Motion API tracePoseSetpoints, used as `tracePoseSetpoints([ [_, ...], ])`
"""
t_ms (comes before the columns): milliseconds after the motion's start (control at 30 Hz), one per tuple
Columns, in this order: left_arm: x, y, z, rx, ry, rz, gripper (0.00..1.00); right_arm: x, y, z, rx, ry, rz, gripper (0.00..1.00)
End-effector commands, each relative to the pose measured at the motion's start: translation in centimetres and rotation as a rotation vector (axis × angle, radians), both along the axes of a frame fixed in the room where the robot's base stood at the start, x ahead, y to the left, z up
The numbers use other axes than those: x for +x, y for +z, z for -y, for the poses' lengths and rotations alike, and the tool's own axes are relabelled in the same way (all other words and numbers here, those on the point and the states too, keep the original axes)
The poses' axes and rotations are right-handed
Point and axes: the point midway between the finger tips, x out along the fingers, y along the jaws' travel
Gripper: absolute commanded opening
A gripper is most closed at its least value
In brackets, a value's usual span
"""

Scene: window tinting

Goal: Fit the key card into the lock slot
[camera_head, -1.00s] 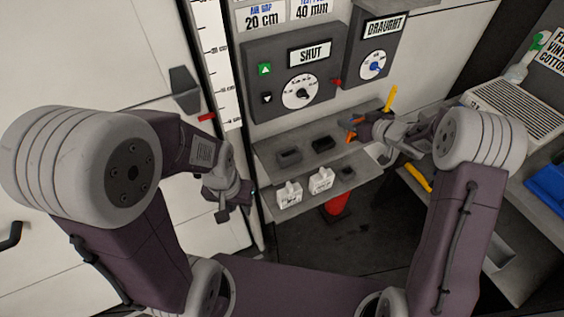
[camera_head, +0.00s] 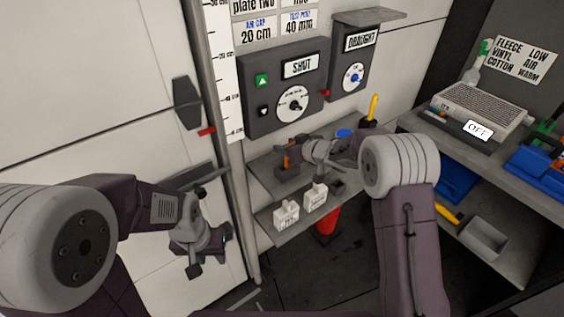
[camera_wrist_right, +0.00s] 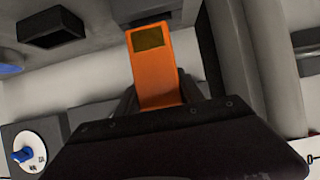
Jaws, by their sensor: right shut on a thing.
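The orange key card (camera_wrist_right: 155,75), with a dark panel near its outer end, is held in my right gripper (camera_wrist_right: 158,102). In the head view the card (camera_head: 288,155) stands out just above a dark grey block (camera_head: 286,173) on the shelf. The wrist view shows a dark block with a recess (camera_wrist_right: 52,27) apart from the card, and another block (camera_wrist_right: 148,14) behind the card's end. I cannot tell which is the lock slot, or whether the card touches a block. My right gripper (camera_head: 294,150) is partly hidden by its wrist. My left gripper (camera_head: 203,246) hangs away from the shelf, its jaw gap unclear.
The shelf (camera_head: 262,163) sits below the SHUT panel (camera_head: 285,88) and DRAUGHT panel (camera_head: 354,62). A yellow-handled tool (camera_head: 373,108) stands at the shelf's right. A bench (camera_head: 480,155) stands at right.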

Motion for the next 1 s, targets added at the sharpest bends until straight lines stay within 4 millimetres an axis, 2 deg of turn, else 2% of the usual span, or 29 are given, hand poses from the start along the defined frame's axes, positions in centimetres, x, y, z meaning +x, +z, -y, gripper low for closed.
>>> tracePoseSetpoints([
  [100, 0.0, -0.4, 0.0, 0.0, 0.0, 0.0, 0.36, 0.5, -1.0, -1.4, 0.0, 0.001, 0.0, 0.05],
  [267, 0.0, -0.5, 0.0, 0.0, 0.0, 0.001, 0.36, 0.6, -1.3, -1.6, 0.0, -0.001, 0.0, 0.05],
  [400, 0.0, -1.7, 0.0, 0.0, 0.0, 0.0, 0.36, 0.5, -4.1, -1.6, 0.0, -0.001, -0.004, 0.05],
  [500, 0.0, -1.9, 0.0, 0.0, 0.0, 0.0, 0.36, 0.6, -5.1, -1.6, 0.0, 0.0, -0.001, 0.05],
  [900, 0.0, -2.1, 0.0, 0.0, 0.0, 0.0, 0.36, 0.6, -5.5, -1.5, 0.001, -0.001, 0.001, 0.05],
  [933, 0.0, -2.0, 0.0, 0.0, 0.0, 0.0, 0.36, 0.6, -5.4, -1.5, 0.001, -0.001, 0.001, 0.53],
  [1000, 0.0, -2.0, 0.0, 0.0, 0.0, 0.0, 0.36, 0.6, -5.3, -1.5, 0.001, -0.001, 0.001, 0.67],
])
